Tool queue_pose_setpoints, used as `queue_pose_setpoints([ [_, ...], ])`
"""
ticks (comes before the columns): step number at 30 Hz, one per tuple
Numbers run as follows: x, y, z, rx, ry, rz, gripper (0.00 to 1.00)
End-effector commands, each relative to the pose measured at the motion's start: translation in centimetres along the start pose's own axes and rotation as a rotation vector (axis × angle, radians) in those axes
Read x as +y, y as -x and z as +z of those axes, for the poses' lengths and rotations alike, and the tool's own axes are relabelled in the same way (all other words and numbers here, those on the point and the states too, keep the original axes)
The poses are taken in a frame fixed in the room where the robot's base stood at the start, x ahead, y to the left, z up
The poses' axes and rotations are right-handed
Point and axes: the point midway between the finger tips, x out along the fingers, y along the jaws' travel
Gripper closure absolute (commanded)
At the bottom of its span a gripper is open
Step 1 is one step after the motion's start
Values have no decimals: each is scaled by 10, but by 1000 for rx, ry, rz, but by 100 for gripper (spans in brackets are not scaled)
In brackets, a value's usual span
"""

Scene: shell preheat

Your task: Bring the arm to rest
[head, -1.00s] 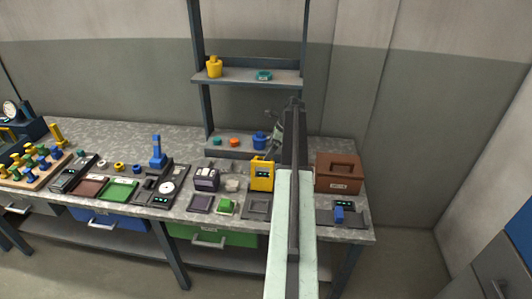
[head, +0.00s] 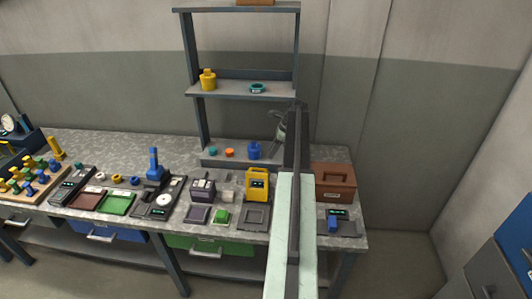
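My arm rises from the bottom of the head view, right of the middle, as a pale link with a dark bar along it. My gripper (head: 283,122) seems to be the grey part at the arm's far end, partly hidden behind the dark bar. It is in front of the shelf rack's right post, above the workbench. Its fingers are too small and covered to tell whether they are open or shut, and I see nothing held in it.
The speckled workbench (head: 120,146) carries a yellow device (head: 257,184), a brown box (head: 334,181), a green tray (head: 117,204) and several tools. The shelf rack (head: 243,91) stands behind. Free floor (head: 395,265) lies at the right.

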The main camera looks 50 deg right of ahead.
Motion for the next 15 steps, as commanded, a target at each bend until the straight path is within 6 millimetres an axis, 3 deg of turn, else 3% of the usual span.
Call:
queue_pose_setpoints([
  [1, 4, 17, 8, -2, 2, 10, 67],
  [4, 10, 27, 12, -5, 4, 27, 67],
  [15, 15, 25, 12, -8, 5, 37, 67],
])
